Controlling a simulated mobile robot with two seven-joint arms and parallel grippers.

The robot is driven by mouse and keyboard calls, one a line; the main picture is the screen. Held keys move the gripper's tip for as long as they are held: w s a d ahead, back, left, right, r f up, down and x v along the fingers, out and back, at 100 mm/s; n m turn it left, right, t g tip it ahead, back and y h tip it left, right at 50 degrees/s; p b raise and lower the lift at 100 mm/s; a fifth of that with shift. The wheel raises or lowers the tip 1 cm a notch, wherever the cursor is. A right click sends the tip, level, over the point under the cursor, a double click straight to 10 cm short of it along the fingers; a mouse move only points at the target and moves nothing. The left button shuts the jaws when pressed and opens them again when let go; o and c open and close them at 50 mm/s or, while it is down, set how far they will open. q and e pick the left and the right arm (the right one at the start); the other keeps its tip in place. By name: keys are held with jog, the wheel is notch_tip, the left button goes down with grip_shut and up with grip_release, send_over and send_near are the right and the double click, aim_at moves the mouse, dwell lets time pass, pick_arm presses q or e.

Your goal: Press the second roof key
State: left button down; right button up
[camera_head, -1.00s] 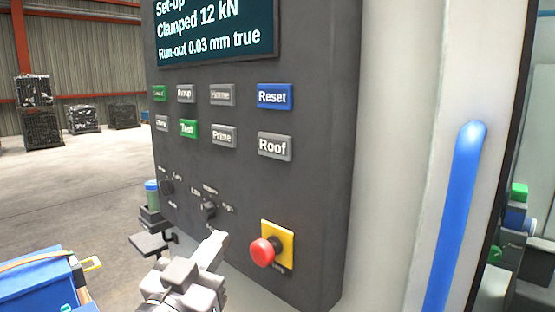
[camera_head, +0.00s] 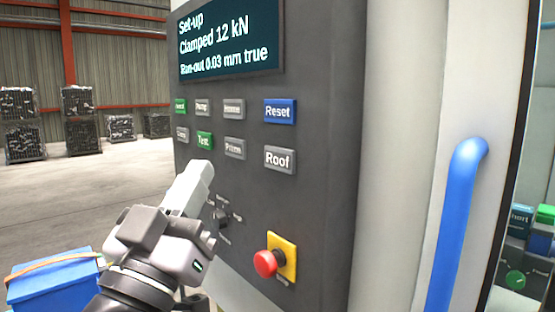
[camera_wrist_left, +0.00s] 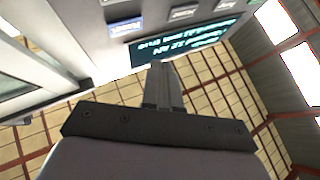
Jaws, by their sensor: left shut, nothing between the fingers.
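One grey key labelled "Roof" (camera_head: 280,159) is on the dark control panel (camera_head: 325,130), below the blue Reset key (camera_head: 279,111). I see no other key labelled Roof. My left gripper (camera_head: 204,168) is shut and empty, its fingertips pointing up in front of the panel, to the left of the Roof key and just below the green Test key (camera_head: 204,140). I cannot tell if the tips touch the panel. In the left wrist view the shut fingers (camera_wrist_left: 161,70) point towards the display, with the blue key (camera_wrist_left: 125,25) to the left. My right gripper is not in view.
The display (camera_head: 230,40) reads "Clamped 12 kN". A red stop button (camera_head: 266,263) on a yellow plate and a rotary knob (camera_head: 221,216) sit lower on the panel. A blue door handle (camera_head: 459,220) stands right. A blue box (camera_head: 52,284) is lower left.

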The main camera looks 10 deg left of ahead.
aim_at(279, 159)
pick_arm(q)
jog(key=w+d, duration=0.5)
jog(key=w, duration=0.2)
jog(key=shift+d, duration=0.25)
dwell(2.0)
jog(key=shift+w+d+b, duration=0.25)
jog(key=shift+w+b, duration=0.1)
jog(key=shift+b, duration=0.05)
